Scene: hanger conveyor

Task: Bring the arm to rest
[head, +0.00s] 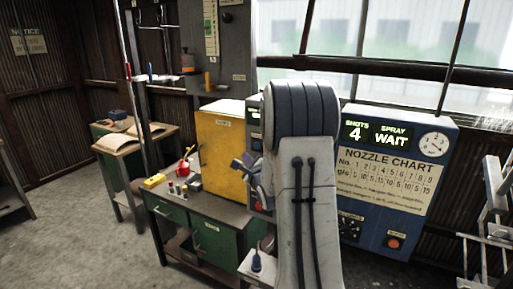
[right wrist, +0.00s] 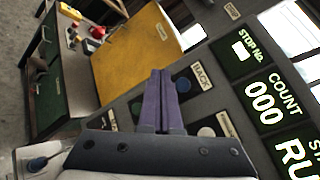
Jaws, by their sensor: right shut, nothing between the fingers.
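My right arm rises large through the middle of the head view, and its upper link hides part of the panels behind. My right gripper (head: 243,166) shows just left of that arm, in front of the yellow cabinet and the panel edge. In the right wrist view its two purple fingers (right wrist: 161,75) lie together, shut and empty. Behind them is a grey control panel (right wrist: 222,75) with a button labelled BACK and a COUNT display reading 000. I cannot tell whether the fingers touch the panel. My left gripper is not in view.
A blue nozzle-chart panel (head: 429,225) reads SHOTS 4 and SPRAY WAIT. A yellow cabinet (head: 221,150) stands on a green workbench (head: 213,238) with small items, including a red can (head: 183,168). A metal rack (head: 497,200) stands far right. Open floor (head: 75,235) lies at left.

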